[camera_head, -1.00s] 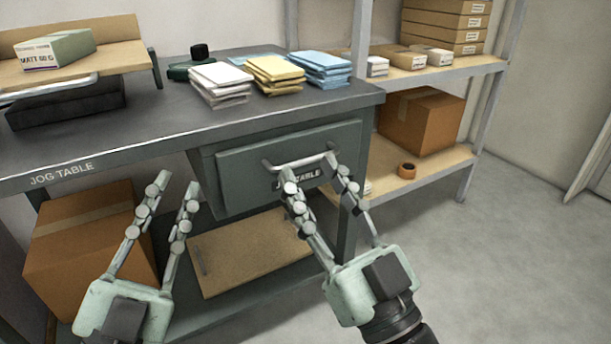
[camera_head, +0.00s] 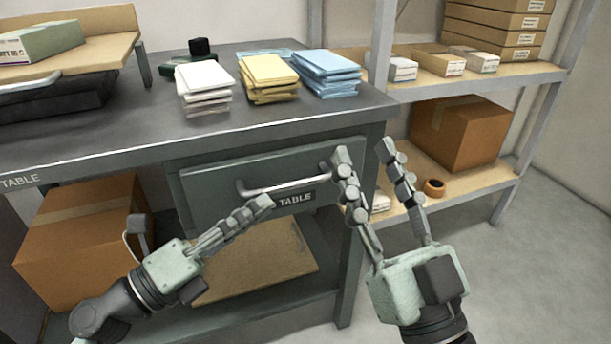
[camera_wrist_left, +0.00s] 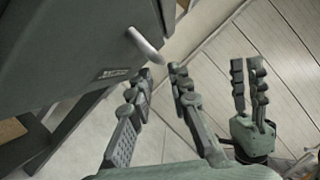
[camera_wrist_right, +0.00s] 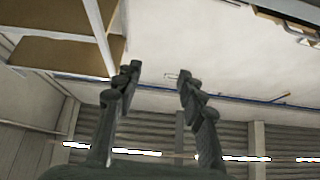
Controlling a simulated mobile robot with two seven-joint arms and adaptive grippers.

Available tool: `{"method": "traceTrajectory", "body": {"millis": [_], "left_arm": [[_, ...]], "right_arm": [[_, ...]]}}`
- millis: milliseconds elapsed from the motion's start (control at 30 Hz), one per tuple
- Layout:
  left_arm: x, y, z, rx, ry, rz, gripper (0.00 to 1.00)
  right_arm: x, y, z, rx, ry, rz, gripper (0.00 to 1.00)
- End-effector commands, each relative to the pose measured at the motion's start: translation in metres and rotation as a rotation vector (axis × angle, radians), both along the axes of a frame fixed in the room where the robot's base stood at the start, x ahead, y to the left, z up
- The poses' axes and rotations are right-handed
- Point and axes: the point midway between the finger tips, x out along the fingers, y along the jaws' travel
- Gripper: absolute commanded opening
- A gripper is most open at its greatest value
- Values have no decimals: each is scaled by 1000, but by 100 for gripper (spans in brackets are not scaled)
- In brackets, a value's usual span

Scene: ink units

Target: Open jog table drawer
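The jog table (camera_head: 130,138) has a dark grey top and a grey-green drawer (camera_head: 215,195) under its right part. The drawer looks shut. Its pale bar handle (camera_head: 290,187) runs across the front, above a partly covered "TABLE" label (camera_head: 296,199). My left gripper (camera_head: 267,203) is just below the handle, overlapping the label's left end. In the left wrist view its fingers (camera_wrist_left: 162,72) are apart and empty, with the handle (camera_wrist_left: 146,46) beyond the tips. My right gripper (camera_head: 362,150) is open and empty at the drawer's right edge, with its fingers pointing up.
White (camera_head: 205,88), yellow (camera_head: 268,80) and blue (camera_head: 326,74) paper stacks stand on the tabletop. A shelf rack (camera_head: 470,185) with boxes and a tape roll (camera_head: 434,187) is at the right. A cardboard box (camera_head: 80,240) and a brown board (camera_head: 260,262) are under the table.

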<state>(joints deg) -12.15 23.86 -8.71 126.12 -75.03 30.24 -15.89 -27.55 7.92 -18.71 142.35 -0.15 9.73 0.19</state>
Motion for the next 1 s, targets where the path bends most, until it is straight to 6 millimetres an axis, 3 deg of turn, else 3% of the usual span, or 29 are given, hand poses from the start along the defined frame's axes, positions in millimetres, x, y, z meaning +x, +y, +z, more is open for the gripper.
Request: {"method": "traceTrajectory", "body": {"millis": [433, 833, 1000], "left_arm": [[38, -50, 16, -3, -1, 0, 19], [45, -58, 16, -2, 1, 0, 19], [45, -58, 16, -2, 1, 0, 0]], "right_arm": [[9, 9, -24, -61, 183, 17, 40], [10, 11, -30, -71, 213, 20, 40], [10, 11, -30, -70, 212, 20, 40]]}}
